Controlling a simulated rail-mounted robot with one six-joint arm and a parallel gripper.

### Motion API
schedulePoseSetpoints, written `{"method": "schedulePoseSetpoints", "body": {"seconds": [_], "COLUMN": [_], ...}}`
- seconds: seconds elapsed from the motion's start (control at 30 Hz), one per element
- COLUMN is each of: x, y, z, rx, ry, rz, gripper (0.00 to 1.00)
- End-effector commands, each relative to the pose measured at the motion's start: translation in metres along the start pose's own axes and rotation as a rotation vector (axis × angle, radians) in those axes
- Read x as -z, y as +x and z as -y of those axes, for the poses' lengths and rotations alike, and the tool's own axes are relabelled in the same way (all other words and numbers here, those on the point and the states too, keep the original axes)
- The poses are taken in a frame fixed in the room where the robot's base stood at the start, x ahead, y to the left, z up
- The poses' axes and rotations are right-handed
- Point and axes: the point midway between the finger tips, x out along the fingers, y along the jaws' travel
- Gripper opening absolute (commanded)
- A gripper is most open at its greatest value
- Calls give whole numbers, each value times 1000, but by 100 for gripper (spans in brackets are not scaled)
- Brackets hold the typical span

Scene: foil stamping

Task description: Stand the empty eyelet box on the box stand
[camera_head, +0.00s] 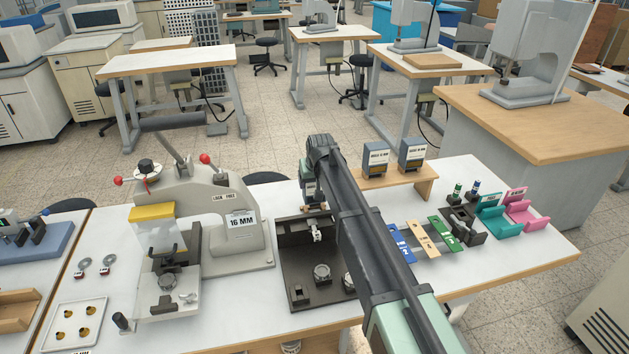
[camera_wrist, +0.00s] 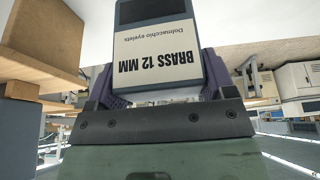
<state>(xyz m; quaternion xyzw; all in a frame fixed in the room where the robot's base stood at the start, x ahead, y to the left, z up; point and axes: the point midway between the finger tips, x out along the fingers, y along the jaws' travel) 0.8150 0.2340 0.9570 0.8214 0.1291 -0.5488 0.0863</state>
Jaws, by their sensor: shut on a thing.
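My gripper (camera_wrist: 158,88) is shut on an eyelet box (camera_wrist: 160,50) in the wrist view, with a purple finger on each side. The box is dark with a white label reading "BRASS 12 MM", upside down in this view. Whether it is empty cannot be seen. In the head view part of the held box (camera_head: 307,190) shows left of my arm, which hides most of the gripper. The wooden box stand (camera_head: 405,184) is to the right, behind my arm. Two similar boxes, one on the left (camera_head: 376,160) and one on the right (camera_head: 412,155), stand upright on it.
A grey press marked 16 MM (camera_head: 240,222) stands on the left of the white table. A dark fixture tray (camera_head: 300,270) lies under my arm. Coloured strips (camera_head: 422,238) and pink (camera_head: 528,214) and teal (camera_head: 500,222) holders are on the right. A wooden piece (camera_wrist: 45,40) is close at left in the wrist view.

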Motion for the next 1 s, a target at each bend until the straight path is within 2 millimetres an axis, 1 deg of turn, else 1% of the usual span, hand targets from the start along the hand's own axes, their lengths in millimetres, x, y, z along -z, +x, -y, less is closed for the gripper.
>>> {"method": "schedulePoseSetpoints", "body": {"seconds": [1.0], "x": [-10], "y": [24], "z": [0], "rx": [0], "ry": [0], "rz": [0], "gripper": [44]}}
